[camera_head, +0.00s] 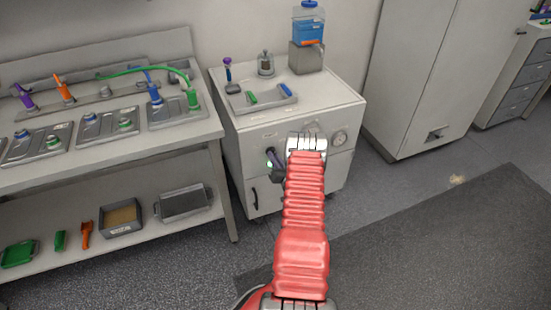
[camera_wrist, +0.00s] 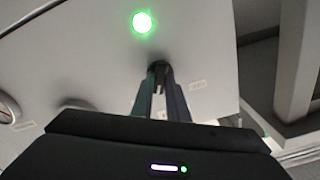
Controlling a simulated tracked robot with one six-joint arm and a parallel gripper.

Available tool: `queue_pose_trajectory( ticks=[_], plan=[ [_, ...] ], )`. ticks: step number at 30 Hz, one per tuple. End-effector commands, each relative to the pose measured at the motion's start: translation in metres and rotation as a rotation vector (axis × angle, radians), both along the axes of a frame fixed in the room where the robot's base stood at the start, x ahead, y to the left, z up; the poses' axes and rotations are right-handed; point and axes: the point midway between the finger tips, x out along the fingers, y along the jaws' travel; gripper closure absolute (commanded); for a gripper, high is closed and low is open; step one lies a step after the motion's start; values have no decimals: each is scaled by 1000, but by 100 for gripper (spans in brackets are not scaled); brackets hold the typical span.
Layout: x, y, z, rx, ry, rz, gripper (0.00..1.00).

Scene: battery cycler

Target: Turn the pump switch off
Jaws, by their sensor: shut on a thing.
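The pump switch (camera_wrist: 158,70) is a small dark knob on the pale front of the cabinet (camera_head: 239,150). My gripper (camera_wrist: 160,84) is shut on it, with the two dark fingers reaching to the panel on either side. The fingers hide most of the switch, so its exact angle cannot be told. A round green light (camera_wrist: 142,22) glows on the panel close to the switch. In the head view my gripper (camera_head: 271,156) is at the cabinet front, beside the same green light (camera_head: 269,164), and the switch is hidden there.
A grey tray (camera_head: 262,101) and a blue-lidded container (camera_head: 308,32) stand on top. A workbench (camera_head: 215,128) is close at left.

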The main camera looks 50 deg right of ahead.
Motion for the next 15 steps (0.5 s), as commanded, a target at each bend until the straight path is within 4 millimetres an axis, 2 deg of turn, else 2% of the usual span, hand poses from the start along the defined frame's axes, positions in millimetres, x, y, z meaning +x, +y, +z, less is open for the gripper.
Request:
queue_pose_trajectory(
  ticks=[1,15],
  plan=[
    [-5,-2,-2,-10,11,-10,100],
    [-6,-2,-3,-303,188,-12,100]
  ],
)
